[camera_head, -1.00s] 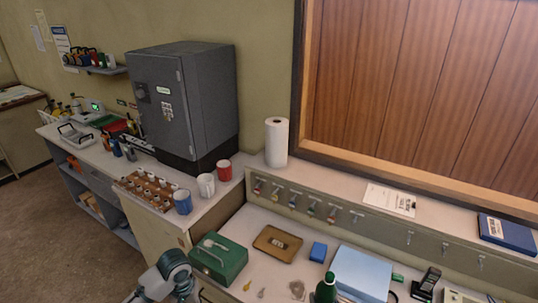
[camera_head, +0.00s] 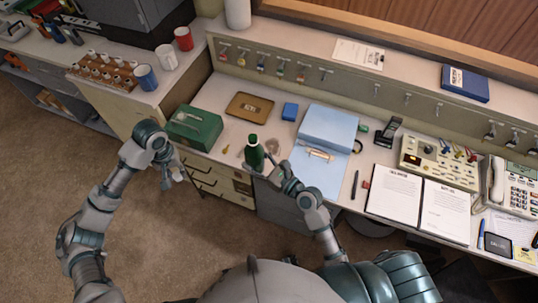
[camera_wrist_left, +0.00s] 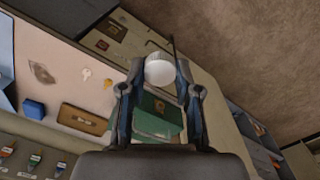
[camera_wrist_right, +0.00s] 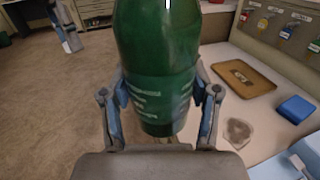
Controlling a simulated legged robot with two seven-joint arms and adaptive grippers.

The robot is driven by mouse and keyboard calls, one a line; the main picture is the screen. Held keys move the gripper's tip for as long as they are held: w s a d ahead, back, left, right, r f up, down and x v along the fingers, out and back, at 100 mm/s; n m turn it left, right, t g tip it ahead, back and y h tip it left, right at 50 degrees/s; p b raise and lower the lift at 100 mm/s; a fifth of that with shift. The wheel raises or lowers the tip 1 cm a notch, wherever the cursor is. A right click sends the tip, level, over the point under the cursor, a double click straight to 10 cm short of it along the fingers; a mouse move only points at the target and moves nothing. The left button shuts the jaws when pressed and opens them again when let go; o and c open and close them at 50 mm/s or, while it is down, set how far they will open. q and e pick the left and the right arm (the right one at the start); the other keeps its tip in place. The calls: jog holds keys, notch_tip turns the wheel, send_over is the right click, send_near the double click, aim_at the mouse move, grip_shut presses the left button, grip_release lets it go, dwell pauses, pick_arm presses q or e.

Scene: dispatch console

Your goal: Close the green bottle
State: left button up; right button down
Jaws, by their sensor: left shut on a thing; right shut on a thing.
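The green bottle (camera_head: 254,154) stands about upright at the desk's front edge; I cannot tell whether its base touches the desk. My right gripper (camera_head: 268,170) is shut around its lower body. In the right wrist view the bottle (camera_wrist_right: 158,60) fills the space between the fingers, its top out of frame. My left gripper (camera_head: 178,177) is in front of the desk, left of the bottle and apart from it. In the left wrist view it is shut on a white round cap-like piece (camera_wrist_left: 159,71).
A green box (camera_head: 194,128) sits behind my left gripper. A brown tray (camera_head: 249,106), a small blue box (camera_head: 290,111) and a light blue case (camera_head: 328,128) lie behind the bottle. An open binder (camera_head: 425,203) lies to the right. Floor is free in front.

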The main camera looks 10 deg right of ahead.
pick_arm(q)
jog(key=shift+d, duration=0.1)
dwell(0.3)
jog(key=s+d+r+m, duration=0.1)
jog(key=d+r+m, duration=0.9)
jog(key=d+r, duration=1.2)
jog(key=d, duration=0.3)
jog(key=shift+r, duration=0.15)
jog(key=shift+s, duration=0.1)
notch_tip(320, 180, down, 4)
